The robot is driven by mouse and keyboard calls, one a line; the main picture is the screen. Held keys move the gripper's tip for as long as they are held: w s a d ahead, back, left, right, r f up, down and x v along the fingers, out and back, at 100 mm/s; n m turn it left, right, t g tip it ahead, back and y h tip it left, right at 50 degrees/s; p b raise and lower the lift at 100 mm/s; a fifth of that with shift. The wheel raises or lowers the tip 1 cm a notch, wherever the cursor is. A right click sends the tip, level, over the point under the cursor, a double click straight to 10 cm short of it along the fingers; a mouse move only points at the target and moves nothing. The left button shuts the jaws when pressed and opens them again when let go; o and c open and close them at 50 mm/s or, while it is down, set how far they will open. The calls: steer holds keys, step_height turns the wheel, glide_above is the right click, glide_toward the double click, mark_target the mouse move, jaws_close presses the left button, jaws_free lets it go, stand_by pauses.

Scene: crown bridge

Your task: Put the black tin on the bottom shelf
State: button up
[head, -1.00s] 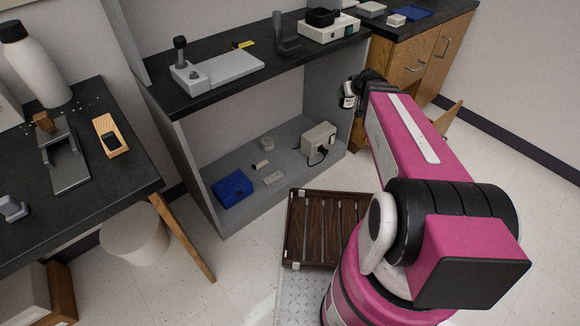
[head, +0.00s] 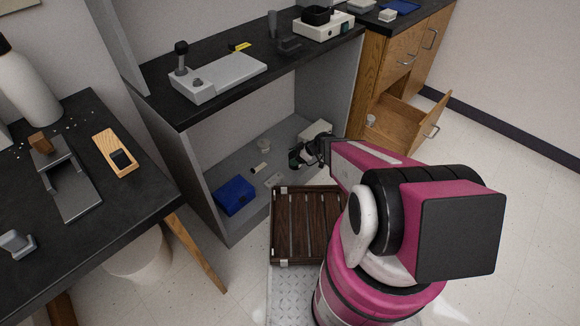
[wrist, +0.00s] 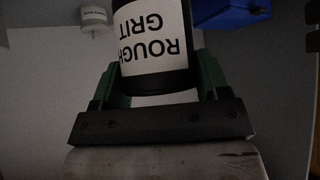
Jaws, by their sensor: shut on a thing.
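The black tin (wrist: 153,73) has a white label reading "ROUGH GRIT", upside down in the wrist view. My gripper (wrist: 155,85) is shut on it, with a green finger on each side. In the head view my gripper (head: 298,157) is at the opening of the bottom shelf (head: 222,168), low in front of the grey box. The tin is small and mostly hidden there by the gripper. The wrist view shows the tin over the grey shelf surface; whether it touches cannot be told.
On the bottom shelf are a blue box (head: 235,195), a small white-labelled jar (head: 264,145), a small beige piece (head: 259,168) and a grey box (head: 316,130). A dark slatted wooden crate (head: 306,222) stands in front. A wooden drawer (head: 408,118) is open at right.

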steer(key=shift+s+a+f, duration=0.15)
steer(key=shift+a+f, duration=0.1)
steer(key=shift+f, duration=0.2)
steer(key=shift+s+a+f, duration=0.1)
steer(key=shift+a+f, duration=0.15)
steer(key=shift+f, duration=0.2)
steer(key=shift+w+f, duration=0.25)
steer(key=shift+w+d+f, duration=0.25)
steer(key=shift+w+f, duration=1.5)
steer(key=shift+w, duration=0.05)
steer(key=shift+w+d+f, duration=0.2)
steer(key=shift+w+f, duration=1.5)
steer(key=shift+w, duration=0.15)
steer(key=shift+w+d+f, duration=0.25)
steer(key=shift+w+f, duration=1.5)
steer(key=shift+w, duration=0.05)
steer(key=shift+f, duration=0.1)
steer(key=o, duration=1.1)
